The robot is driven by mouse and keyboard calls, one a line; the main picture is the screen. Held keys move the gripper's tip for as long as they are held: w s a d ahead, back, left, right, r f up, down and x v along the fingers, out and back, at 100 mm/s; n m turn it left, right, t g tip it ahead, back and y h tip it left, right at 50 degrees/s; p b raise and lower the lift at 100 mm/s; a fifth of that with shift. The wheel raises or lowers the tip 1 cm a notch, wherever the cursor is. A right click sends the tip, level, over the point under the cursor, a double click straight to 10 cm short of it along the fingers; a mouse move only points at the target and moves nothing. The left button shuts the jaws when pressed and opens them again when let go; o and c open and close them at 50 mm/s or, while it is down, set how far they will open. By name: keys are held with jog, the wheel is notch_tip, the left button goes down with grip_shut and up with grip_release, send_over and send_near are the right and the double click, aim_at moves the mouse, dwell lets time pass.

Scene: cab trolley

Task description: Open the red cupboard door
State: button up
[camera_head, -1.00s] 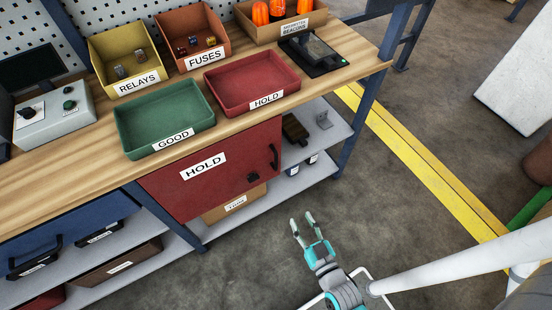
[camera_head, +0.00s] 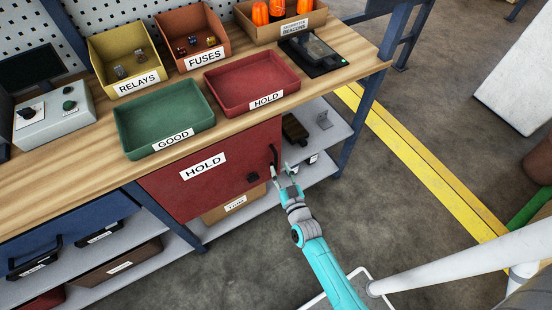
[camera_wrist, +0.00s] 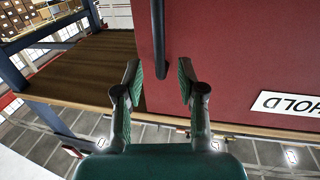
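The red cupboard door (camera_head: 215,178) hangs under the workbench with a white HOLD label and looks shut. Its dark bar handle (camera_head: 273,155) is at the door's right edge. In the wrist view the red door (camera_wrist: 235,60) fills the right side, and the handle (camera_wrist: 159,35) runs down the picture, its lower end between the fingertips. My gripper (camera_head: 283,168) is open in front of the door's right edge, near the handle. In the wrist view my gripper (camera_wrist: 160,82) has a finger on each side of the handle, both apart from it. A black lock-like piece (camera_head: 252,178) sits lower on the door.
A wooden bench top (camera_head: 70,170) overhangs the door, with a green GOOD tray (camera_head: 140,143) and a red HOLD tray (camera_head: 235,102) on it. An open grey shelf (camera_head: 325,130) and a blue bench leg (camera_head: 360,120) stand right of the door. The floor in front is clear.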

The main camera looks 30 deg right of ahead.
aim_at(276, 169)
jog(key=shift+w+d, duration=0.2)
jog(key=shift+w, duration=0.7)
jog(key=shift+w+d, duration=0.15)
jog(key=shift+w, duration=0.7)
jog(key=shift+w+d, duration=0.2)
jog(key=shift+w, duration=0.7)
grip_shut()
